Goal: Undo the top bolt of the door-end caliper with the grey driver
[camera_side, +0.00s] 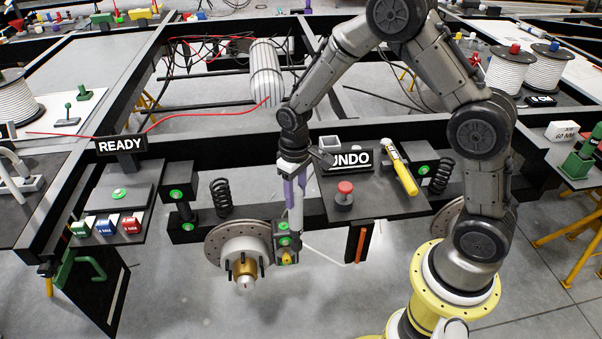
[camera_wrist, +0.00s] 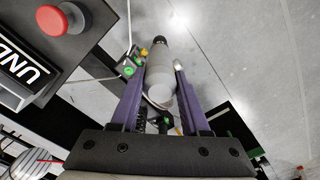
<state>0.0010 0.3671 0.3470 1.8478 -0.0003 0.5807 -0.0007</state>
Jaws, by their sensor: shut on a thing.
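My gripper (camera_side: 295,195) has purple fingers and points down in the side view. It is shut on the grey driver (camera_side: 296,212), which hangs nearly upright. In the wrist view the driver (camera_wrist: 160,72) lies between the fingers, its dark tip pointing away. A caliper (camera_side: 284,241) with green-marked spots and a yellow part sits on the right edge of a brake disc (camera_side: 220,246). The driver's lower end is close beside the caliper's top; I cannot tell whether it touches the top bolt. The caliper also shows in the wrist view (camera_wrist: 129,69), left of the driver.
A panel with an UNDO sign (camera_side: 349,161) and red button (camera_side: 345,188) stands right of my gripper. A yellow-handled tool (camera_side: 401,170) lies on it. A black coil spring (camera_side: 221,198) stands left. A READY sign (camera_side: 122,145) and coloured blocks (camera_side: 106,225) are farther left.

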